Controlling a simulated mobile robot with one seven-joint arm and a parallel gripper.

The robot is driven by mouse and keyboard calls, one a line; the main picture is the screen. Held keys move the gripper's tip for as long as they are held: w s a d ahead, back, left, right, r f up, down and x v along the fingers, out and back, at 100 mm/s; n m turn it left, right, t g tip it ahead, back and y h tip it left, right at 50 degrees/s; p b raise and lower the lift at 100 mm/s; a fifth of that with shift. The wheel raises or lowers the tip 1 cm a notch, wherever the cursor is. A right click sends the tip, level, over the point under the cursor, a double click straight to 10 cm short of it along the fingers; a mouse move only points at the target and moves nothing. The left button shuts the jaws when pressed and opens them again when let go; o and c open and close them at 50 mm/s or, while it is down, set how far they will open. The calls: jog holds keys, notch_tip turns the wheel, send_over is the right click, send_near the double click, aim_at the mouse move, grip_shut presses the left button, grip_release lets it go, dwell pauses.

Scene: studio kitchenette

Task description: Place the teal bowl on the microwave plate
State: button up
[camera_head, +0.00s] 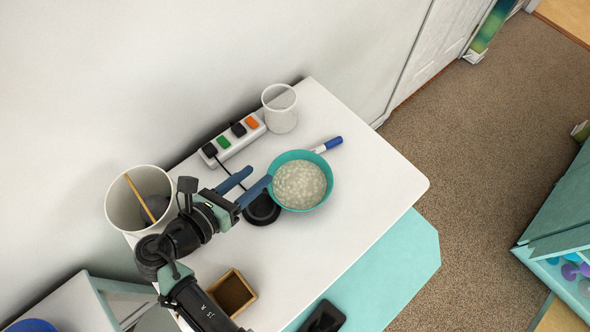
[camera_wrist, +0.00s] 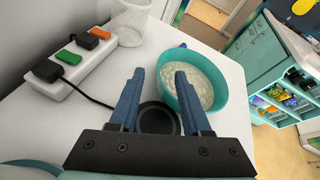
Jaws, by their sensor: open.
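The teal bowl (camera_head: 327,186), filled with pale, grain-like food, sits upright on the white table (camera_head: 330,240). My gripper (camera_head: 255,183) is open just left of the bowl, with its blue fingers pointing toward it. In the wrist view the bowl (camera_wrist: 219,86) lies ahead and to the right. The right finger of my gripper (camera_wrist: 158,76) overlaps the bowl's near-left rim in the picture; I cannot tell whether it touches. No microwave plate can be made out in either view.
A white bin (camera_head: 118,207) and wooden box (camera_head: 232,292) are to the left. The table's right part is clear.

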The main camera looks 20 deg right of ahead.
aim_at(282, 160)
jog(key=shift+d+f, duration=0.3)
jog(key=shift+d, duration=0.3)
jog(key=x, duration=0.6)
jog(key=shift+f+p, duration=0.3)
jog(key=shift+c, duration=0.3)
jog(key=shift+a, duration=0.1)
grip_shut()
jog(key=shift+r, duration=0.1)
